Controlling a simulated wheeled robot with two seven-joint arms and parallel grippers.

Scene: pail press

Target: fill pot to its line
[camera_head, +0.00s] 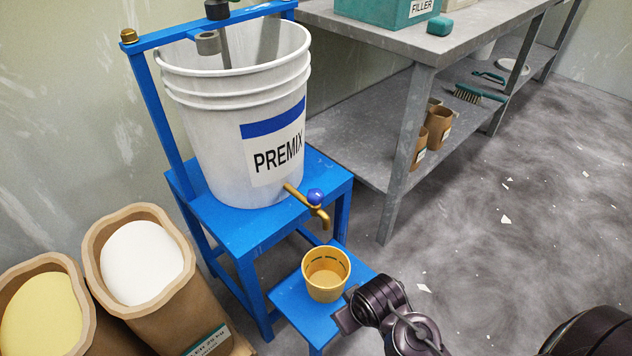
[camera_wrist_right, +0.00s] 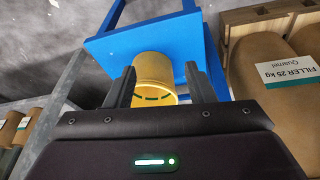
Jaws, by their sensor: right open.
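A yellow pot (camera_head: 326,285) stands upright on the low blue step (camera_head: 290,298), below the brass tap (camera_head: 318,212) with its blue knob (camera_head: 315,196). A dark dashed line runs around inside the pot, and a tan surface shows below it; I cannot tell whether that is liquid or the floor. No stream shows from the tap. The tap leaves the white PREMIX pail (camera_head: 225,150). My right gripper (camera_head: 346,308) is open beside the pot. In the right wrist view the pot (camera_wrist_right: 155,72) appears between and beyond the open fingers (camera_wrist_right: 160,80). My left gripper is out of view.
The pail stands on a blue frame (camera_head: 245,225) with a crossbar above. Open sacks of white (camera_head: 142,262) and yellow powder (camera_head: 42,315) stand at left. A grey bench (camera_head: 440,60) with brown pots (camera_head: 438,125) on its shelf stands behind.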

